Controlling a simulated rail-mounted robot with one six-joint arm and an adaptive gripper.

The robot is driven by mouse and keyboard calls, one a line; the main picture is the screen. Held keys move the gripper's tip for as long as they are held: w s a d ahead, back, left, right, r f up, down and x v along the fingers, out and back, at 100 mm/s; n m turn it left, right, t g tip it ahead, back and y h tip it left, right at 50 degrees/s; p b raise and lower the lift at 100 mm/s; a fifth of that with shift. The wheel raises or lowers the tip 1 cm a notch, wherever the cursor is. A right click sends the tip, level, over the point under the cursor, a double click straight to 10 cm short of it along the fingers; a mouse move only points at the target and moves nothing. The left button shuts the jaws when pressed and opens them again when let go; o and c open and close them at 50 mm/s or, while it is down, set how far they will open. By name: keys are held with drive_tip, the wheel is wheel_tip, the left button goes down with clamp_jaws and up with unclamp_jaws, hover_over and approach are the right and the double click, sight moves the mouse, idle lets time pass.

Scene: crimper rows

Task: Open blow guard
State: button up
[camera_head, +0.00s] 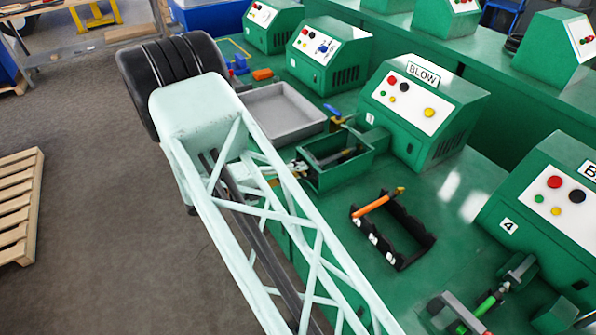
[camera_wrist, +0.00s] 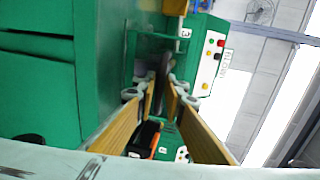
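The BLOW machine (camera_head: 425,100) is a green cabinet with a white button panel. An open-topped green box (camera_head: 322,178) with a dark bar inside stands in front of it; I cannot tell which part is the guard. In the head view my gripper (camera_head: 297,167) is at the box's near left side, partly hidden by my arm. In the wrist view the BLOW machine (camera_wrist: 208,70) appears sideways with a number 3. There my gripper (camera_wrist: 162,92) shows two tan fingers with a narrow gap between the tips. A dark bar lies beyond the gap; contact is unclear.
A grey tray (camera_head: 280,112) lies behind the box. A black rack (camera_head: 405,240) with an orange-handled tool lies on the green bench to the right. Another machine (camera_head: 545,215), marked 4, stands farther right. A wooden pallet (camera_head: 20,195) lies on the floor at left.

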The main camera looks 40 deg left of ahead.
drive_tip(key=shift+c, duration=0.4)
clamp_jaws()
drive_tip(key=shift+r, duration=0.25)
